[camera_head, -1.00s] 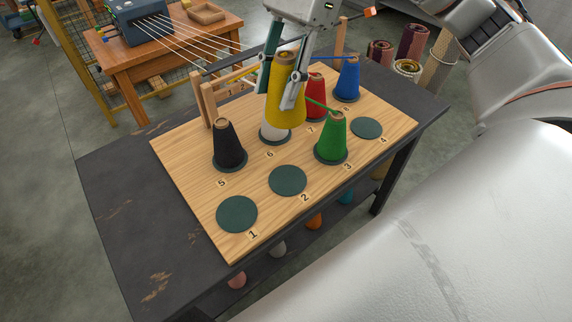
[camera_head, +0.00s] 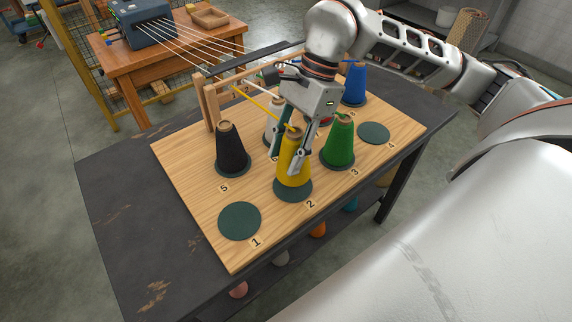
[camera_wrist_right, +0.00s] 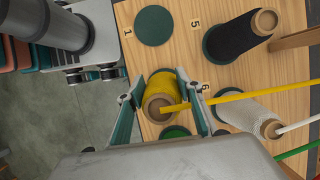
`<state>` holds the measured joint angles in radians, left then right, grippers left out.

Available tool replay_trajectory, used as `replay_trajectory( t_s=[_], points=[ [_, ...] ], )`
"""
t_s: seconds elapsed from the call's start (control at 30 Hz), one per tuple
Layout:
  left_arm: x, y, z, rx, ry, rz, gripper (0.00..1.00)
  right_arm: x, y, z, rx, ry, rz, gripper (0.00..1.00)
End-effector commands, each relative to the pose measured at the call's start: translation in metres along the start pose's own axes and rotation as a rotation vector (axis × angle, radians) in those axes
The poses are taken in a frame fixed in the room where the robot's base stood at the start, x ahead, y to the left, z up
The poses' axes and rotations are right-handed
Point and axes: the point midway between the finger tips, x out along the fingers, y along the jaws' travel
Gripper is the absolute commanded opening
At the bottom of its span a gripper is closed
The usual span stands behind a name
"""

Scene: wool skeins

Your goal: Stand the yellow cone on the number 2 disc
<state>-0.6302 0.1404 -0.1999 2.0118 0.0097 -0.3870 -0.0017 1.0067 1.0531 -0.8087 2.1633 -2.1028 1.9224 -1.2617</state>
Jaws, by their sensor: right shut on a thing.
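The yellow cone (camera_head: 294,172) is upright over the number 2 disc (camera_head: 293,195), whose dark green rim shows around its base. I cannot tell whether the base touches the disc. My right gripper (camera_head: 287,157) is shut on the cone from above, one finger on each side. In the right wrist view the yellow cone (camera_wrist_right: 161,97) is between the two fingers of my right gripper (camera_wrist_right: 162,100), its brown top toward the camera. A yellow thread runs from its top toward the rack. My left gripper is not in view.
The green cone (camera_head: 339,147) stands close on the right, on disc 3. The black cone (camera_head: 230,150) is on disc 5; a white cone (camera_head: 272,127) stands behind, partly hidden. The blue cone (camera_head: 354,86) is at the back. Disc 1 (camera_head: 239,221) and disc 4 (camera_head: 374,133) are empty.

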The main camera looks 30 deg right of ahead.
Motion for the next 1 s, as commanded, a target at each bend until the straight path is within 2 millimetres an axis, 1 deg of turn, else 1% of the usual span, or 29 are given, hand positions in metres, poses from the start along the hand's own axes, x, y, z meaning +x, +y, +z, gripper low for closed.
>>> replay_trajectory(
  t_s=[0.17,0.3,0.37,0.6,0.73,0.77,0.8,1.0],
  points=[
    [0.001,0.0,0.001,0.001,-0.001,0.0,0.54,0.012,0.001,-0.004,0.0,-0.001,0.002,0.09],
    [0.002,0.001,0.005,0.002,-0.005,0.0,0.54,0.03,0.001,-0.012,0.0,-0.001,0.003,0.09],
    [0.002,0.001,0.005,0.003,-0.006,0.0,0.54,0.036,0.001,-0.014,0.0,-0.001,0.002,0.09],
    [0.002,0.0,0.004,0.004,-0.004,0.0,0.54,0.036,0.0,-0.015,-0.001,-0.001,-0.001,0.09],
    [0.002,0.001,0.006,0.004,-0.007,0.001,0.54,0.039,0.0,-0.016,-0.001,0.0,0.0,0.09],
    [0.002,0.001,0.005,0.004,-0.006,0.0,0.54,0.039,0.0,-0.016,-0.001,0.0,0.0,0.43],
    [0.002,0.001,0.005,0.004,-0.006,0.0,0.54,0.039,0.0,-0.016,-0.001,0.0,0.0,0.53],
    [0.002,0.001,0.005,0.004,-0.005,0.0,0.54,0.038,0.0,-0.016,-0.001,0.0,0.0,0.53]
  ],
)
